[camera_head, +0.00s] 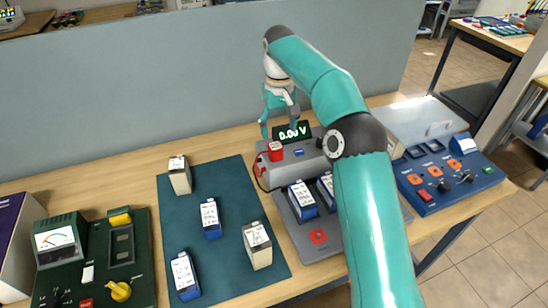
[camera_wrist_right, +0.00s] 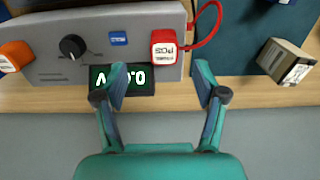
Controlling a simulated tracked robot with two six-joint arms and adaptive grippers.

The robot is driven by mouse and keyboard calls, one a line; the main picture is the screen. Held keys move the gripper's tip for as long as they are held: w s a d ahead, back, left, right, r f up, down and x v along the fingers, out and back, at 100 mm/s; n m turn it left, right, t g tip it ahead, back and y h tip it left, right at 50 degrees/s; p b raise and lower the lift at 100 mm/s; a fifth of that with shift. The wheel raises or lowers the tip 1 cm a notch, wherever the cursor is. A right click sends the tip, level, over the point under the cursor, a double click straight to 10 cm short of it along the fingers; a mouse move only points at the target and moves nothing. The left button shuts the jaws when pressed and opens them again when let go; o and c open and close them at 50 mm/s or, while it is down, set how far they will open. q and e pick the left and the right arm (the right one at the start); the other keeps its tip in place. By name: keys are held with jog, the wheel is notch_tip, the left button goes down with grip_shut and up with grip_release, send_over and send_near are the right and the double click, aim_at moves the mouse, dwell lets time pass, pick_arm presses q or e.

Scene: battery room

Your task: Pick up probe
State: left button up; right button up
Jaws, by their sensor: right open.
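A red block-shaped probe (camera_head: 276,151) with a white label sits on the left end of the grey meter unit (camera_head: 292,169). In the right wrist view the red probe (camera_wrist_right: 164,47) shows its label upside down, with a red cable leaving its side. My right gripper (camera_head: 280,126) is open and empty, behind and above the probe. In the right wrist view its fingertips (camera_wrist_right: 160,80) are spread wider than the probe, which lies just beyond and between them. My left gripper is not in view.
The meter's display (camera_head: 291,132) reads 0.00 V beside the probe. An orange block (camera_wrist_right: 14,56) and a black knob (camera_wrist_right: 72,46) are on the unit. Blue and beige batteries stand on the dark mat (camera_head: 220,179). A grey partition (camera_head: 150,100) rises behind the table.

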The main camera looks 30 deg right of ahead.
aim_at(276, 147)
notch_tip(276, 147, down, 2)
jog(key=shift+s+f, duration=0.1)
jog(key=shift+f, duration=0.15)
jog(key=shift+w+a+f, duration=0.1)
jog(key=shift+a+f, duration=0.05)
jog(key=shift+f, duration=1.2)
jog(key=shift+w+a+f, duration=0.1)
jog(key=shift+f, duration=1.2)
jog(key=shift+c, duration=0.3)
jog(key=c, duration=1.2)
jog(key=shift+r, duration=0.1)
